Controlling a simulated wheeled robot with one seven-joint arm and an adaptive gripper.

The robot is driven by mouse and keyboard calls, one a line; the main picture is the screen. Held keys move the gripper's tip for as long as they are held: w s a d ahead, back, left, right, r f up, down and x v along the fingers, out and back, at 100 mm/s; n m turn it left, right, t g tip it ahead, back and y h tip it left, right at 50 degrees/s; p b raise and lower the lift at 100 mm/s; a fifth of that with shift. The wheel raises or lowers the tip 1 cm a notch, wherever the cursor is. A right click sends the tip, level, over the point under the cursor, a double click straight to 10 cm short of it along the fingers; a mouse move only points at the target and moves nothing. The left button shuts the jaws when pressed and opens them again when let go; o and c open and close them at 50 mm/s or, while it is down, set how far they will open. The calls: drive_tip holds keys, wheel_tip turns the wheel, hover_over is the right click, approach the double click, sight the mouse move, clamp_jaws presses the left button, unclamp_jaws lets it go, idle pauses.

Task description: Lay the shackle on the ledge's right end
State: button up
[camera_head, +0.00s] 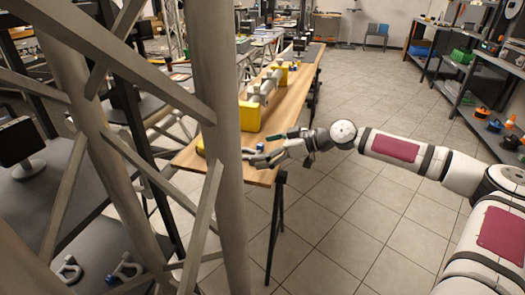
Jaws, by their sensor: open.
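Two small shackle-like pieces sit low at the left behind the truss bars. One is pale grey (68,270) and one is grey with blue (125,268). Both rest on a dark grey surface (85,235); I cannot tell whether it is the ledge. My gripper (248,157) reaches in from the right over the near end of the wooden table (190,158), fingers pointing left, open, with nothing seen between them. A tiny blue item (262,147) shows beside the fingers, too small to identify. The gripper is well right of and apart from the shackle-like pieces.
A thick truss post (222,120) and slanted bars stand in front, hiding part of the table and dark surface. A yellow block (250,116) and a grey pipe (265,88) are on the table. Shelves (465,90) line the right. Tiled floor between is clear.

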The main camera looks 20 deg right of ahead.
drive_tip(key=p+v, duration=0.1)
drive_tip(key=v, duration=1)
drive_tip(key=shift+d, duration=0.2)
drive_tip(key=shift+s+d, duration=0.1)
drive_tip(key=shift+s, duration=0.05)
